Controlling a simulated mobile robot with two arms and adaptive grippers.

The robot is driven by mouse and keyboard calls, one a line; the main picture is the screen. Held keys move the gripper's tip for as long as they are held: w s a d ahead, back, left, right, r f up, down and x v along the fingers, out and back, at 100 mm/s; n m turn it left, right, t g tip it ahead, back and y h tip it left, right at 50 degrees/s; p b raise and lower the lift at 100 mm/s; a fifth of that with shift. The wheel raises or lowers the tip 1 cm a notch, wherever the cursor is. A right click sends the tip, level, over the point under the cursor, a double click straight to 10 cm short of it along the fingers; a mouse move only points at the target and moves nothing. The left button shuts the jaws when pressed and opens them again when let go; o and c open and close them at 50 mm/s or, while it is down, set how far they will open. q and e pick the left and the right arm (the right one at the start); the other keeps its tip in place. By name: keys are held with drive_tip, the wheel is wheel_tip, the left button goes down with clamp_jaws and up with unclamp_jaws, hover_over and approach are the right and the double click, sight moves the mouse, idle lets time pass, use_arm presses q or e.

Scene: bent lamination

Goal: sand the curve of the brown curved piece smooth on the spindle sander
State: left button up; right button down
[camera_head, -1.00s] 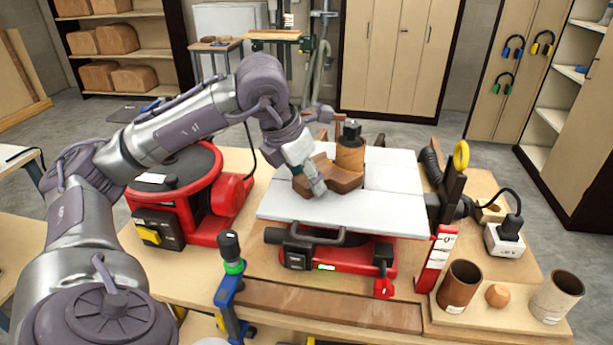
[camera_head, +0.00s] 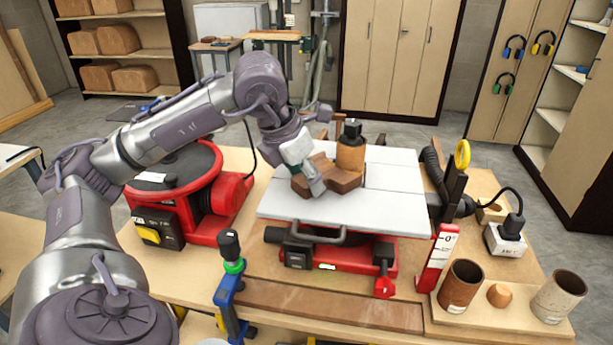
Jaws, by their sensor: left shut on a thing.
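The brown curved piece (camera_head: 338,179) lies on the light grey table of the spindle sander (camera_head: 400,210). Its hollow side faces the upright sanding spindle (camera_head: 350,155), which has a brown sleeve and a black top. The piece is close against the spindle; I cannot tell whether they touch. My left gripper (camera_head: 314,185) is shut on the near left part of the piece and hides some of it. My right gripper is not in view.
A red disc machine (camera_head: 215,205) stands left of the sander. A blue and green clamp (camera_head: 230,280) stands at the bench's front. Right are a black hose, a red upright gauge (camera_head: 437,258), a power box (camera_head: 505,240) and two sleeves (camera_head: 460,286) on a board.

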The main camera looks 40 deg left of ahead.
use_arm(q)
drive_tip(key=shift+a, duration=0.2)
drive_tip(key=shift+s+a+b, duration=0.15)
drive_tip(key=shift+a+b, duration=0.3)
drive_tip(key=shift+b, duration=0.1)
drive_tip(key=shift+w+a+r, duration=0.1)
drive_tip(key=shift+w+a, duration=0.05)
drive_tip(key=shift+w, duration=0.1)
idle(1.9)
drive_tip(key=shift+s, duration=0.25)
idle(0.4)
